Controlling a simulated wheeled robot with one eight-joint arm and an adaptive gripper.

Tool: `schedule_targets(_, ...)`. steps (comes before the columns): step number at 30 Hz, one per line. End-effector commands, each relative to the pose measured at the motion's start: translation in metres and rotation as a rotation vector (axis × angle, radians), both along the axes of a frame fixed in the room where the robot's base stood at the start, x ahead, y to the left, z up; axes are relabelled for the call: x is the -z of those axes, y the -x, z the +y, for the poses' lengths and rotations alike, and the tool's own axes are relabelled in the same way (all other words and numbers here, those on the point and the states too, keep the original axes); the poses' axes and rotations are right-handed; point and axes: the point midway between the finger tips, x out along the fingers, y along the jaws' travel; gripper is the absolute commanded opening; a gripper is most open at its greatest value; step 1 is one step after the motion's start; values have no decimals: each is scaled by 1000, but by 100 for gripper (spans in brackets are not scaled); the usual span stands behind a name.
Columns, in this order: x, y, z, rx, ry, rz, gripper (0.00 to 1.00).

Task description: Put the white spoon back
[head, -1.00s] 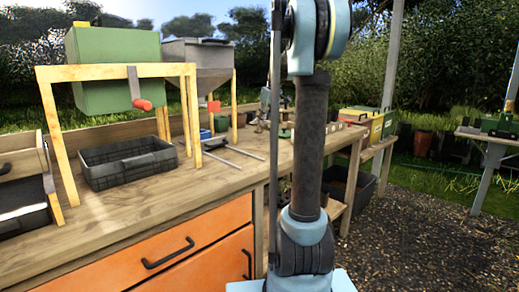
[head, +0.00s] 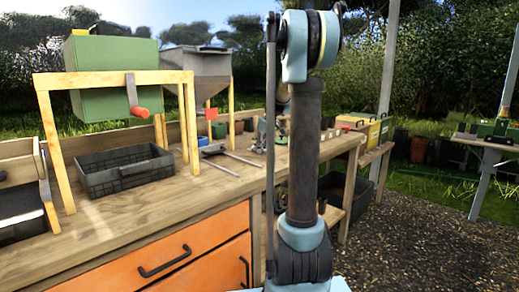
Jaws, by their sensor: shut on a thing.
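I cannot make out the white spoon in the head view. My gripper does not show either; my own upright arm link stands in front of the right half of the bench and hides what is behind it. The wooden bench (head: 130,215) carries a black crate (head: 125,176) under a yellow wooden frame (head: 115,78). A green box (head: 112,75) with a red-handled crank sits in that frame.
A grey hopper (head: 197,62) stands behind, with metal rails (head: 232,162) on the bench before it. A dark tray (head: 20,220) is at the far left. Orange drawers (head: 165,255) face me. Gravel ground (head: 430,215) is open at the right.

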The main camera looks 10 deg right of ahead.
Motion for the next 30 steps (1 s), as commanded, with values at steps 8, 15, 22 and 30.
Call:
schedule_targets(8, 1, 0, 0, 0, 0, 0, 16)
schedule_targets(15, 1, 0, 0, 0, 0, 0, 32)
schedule_targets(22, -2, 1, -1, 0, 0, 0, 32)
schedule_targets(30, -35, 12, -9, 1, 0, 0, 32)
